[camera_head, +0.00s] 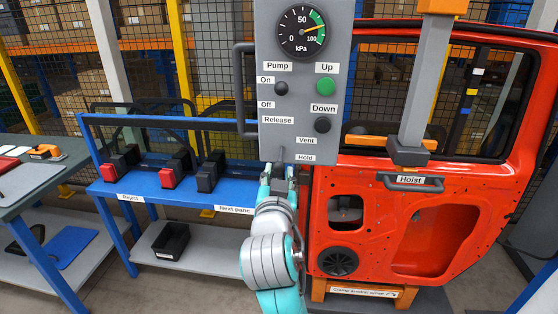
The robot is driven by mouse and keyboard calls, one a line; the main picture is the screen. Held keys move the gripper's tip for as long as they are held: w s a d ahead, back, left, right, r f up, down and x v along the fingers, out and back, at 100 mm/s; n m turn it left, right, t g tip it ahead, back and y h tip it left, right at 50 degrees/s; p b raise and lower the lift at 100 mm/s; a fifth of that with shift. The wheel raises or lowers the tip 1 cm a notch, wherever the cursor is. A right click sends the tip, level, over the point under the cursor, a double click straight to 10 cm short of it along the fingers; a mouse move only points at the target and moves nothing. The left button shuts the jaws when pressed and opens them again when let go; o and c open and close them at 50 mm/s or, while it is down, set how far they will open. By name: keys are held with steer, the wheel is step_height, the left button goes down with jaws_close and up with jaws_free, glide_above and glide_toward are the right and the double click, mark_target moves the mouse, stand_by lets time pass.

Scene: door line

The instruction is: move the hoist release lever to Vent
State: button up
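A grey control panel (268,60) hangs in the upper middle of the head view. Its lower part carries the labels Release (279,120), Vent (306,140) and Hold (305,158). A thin grey piece that looks like the release lever (282,154) shows at the panel's lower edge, level with Hold. It is small and partly lost against the panel and gripper. My gripper (279,168) is directly below it, at the panel's bottom edge. I cannot tell whether the fingers are open or touch the lever.
A gauge (302,33) has its needle in the green zone. Below it are a Pump knob (281,88), a green Up button (325,86) and a dark Down button (322,124). The hoist (413,140) is at an orange-red door (390,215) on the right. A blue rack (150,205) stands left.

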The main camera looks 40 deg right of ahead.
mark_target(280, 163)
steer(key=x, duration=0.6)
steer(key=shift+w+d, duration=0.2)
steer(key=shift+d, duration=0.15)
jaws_close()
